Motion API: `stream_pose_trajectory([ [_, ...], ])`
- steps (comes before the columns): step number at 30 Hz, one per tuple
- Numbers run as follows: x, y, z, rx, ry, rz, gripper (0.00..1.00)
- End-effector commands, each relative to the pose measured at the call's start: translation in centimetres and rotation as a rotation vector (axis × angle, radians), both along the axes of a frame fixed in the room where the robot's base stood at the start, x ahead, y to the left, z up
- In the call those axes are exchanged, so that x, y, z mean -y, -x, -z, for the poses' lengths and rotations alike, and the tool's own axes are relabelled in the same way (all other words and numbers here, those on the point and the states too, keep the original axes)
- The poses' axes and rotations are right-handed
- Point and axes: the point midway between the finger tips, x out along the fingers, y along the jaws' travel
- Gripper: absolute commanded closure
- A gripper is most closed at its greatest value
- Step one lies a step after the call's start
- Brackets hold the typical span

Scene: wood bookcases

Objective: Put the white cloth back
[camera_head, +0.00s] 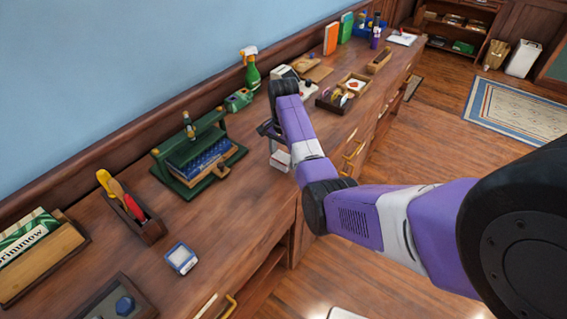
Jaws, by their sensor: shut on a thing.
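My purple arm reaches over the wooden counter (225,235), and my dark gripper (271,134) is above its front part. The gripper is shut on a small white thing (280,158), which looks like the white cloth, folded. It shows just below the gripper, near the counter's front edge. My wrist hides part of the gripper and the fingertips are small, so the exact grip is unclear.
A green press-like stand (177,180) is left of the gripper. A green spray bottle (250,72) and a wooden tray (343,94) stand farther back. A blue-and-white box (181,258) and a tool holder (146,226) are nearer. Bare counter lies between them.

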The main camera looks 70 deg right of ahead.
Motion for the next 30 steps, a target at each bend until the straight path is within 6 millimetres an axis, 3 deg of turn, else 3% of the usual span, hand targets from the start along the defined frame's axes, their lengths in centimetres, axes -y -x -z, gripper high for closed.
stream_pose_trajectory([
  [6,0.0,0.1,2.7,-0.002,-0.001,0.001,0.73],
  [18,0.0,0.0,3.2,0.0,0.0,0.0,0.73],
  [19,0.0,0.0,3.2,0.0,0.0,0.0,0.33],
  [22,0.0,0.0,3.1,-0.001,0.0,0.0,0.14],
  [30,0.0,0.0,3.1,-0.001,0.0,0.0,0.14],
])
